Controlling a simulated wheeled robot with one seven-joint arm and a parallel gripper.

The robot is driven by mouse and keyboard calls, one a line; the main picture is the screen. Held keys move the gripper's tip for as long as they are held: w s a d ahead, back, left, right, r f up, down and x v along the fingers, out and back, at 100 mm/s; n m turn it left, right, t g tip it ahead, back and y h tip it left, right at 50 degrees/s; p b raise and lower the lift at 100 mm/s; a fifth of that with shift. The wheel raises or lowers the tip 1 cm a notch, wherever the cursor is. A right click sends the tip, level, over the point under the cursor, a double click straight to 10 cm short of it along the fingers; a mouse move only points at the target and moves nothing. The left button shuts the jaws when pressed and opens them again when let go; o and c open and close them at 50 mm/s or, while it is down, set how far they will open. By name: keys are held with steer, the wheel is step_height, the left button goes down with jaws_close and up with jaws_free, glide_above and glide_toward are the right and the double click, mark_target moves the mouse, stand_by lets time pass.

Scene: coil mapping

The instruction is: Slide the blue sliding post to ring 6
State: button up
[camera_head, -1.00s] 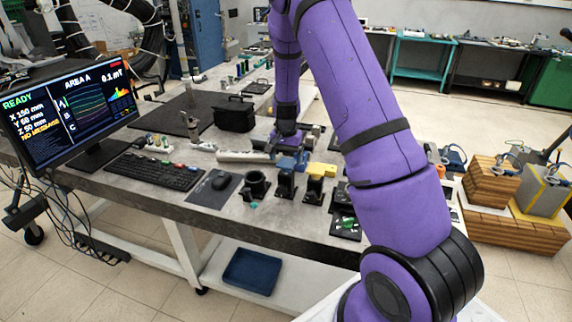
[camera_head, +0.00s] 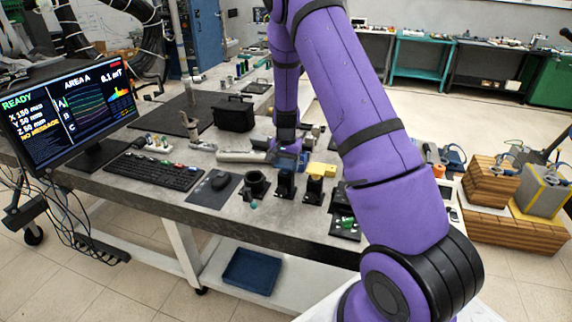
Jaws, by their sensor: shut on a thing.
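My gripper (camera_head: 286,146) points down at the middle of the bench, at the end of my purple arm. It is shut on the blue sliding post, of which a small blue part (camera_head: 289,160) shows just below it. The fingers are small and partly hidden. A pale grey bar-shaped part (camera_head: 240,157) lies to the left of the gripper. The rings and their numbers are too small to make out, so I cannot tell which ring the post is at.
A yellow block (camera_head: 321,170) and black holders (camera_head: 286,184) stand in front of the gripper. A black case (camera_head: 235,115) stands behind it. A keyboard (camera_head: 155,170) and monitor (camera_head: 75,110) are at the left. My arm hides the bench's right part.

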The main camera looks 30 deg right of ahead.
mark_target(286, 162)
step_height(286, 162, up, 6)
stand_by(0.4)
steer(key=o, duration=1.3)
step_height(286, 162, up, 11)
steer(key=shift+f, duration=0.15)
